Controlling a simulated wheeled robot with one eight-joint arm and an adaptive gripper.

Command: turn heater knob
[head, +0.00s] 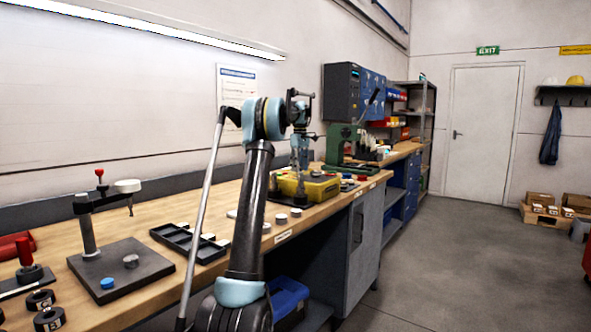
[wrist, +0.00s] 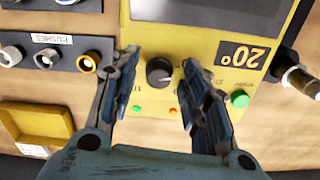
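The heater is a yellow box (head: 318,188) on the bench in the head view. In the wrist view, its yellow panel (wrist: 206,60) fills the middle and carries a "20°" label. The black round heater knob (wrist: 159,71) with a pale pointer mark sits on that panel. My gripper (wrist: 159,62) is open, with one finger on each side of the knob and a visible gap to each. Whether the fingertips are level with the knob or above it I cannot tell. In the head view my gripper (head: 298,180) hangs at the heater, its fingers small and unclear.
Beside the knob are a green button (wrist: 239,98) and small green and orange lights. A dark rack labelled "BUSHES" (wrist: 45,55) and a yellow tray (wrist: 35,122) lie left. A dark cylindrical part (wrist: 298,80) is close on the right. A green press (head: 341,143) stands behind the heater.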

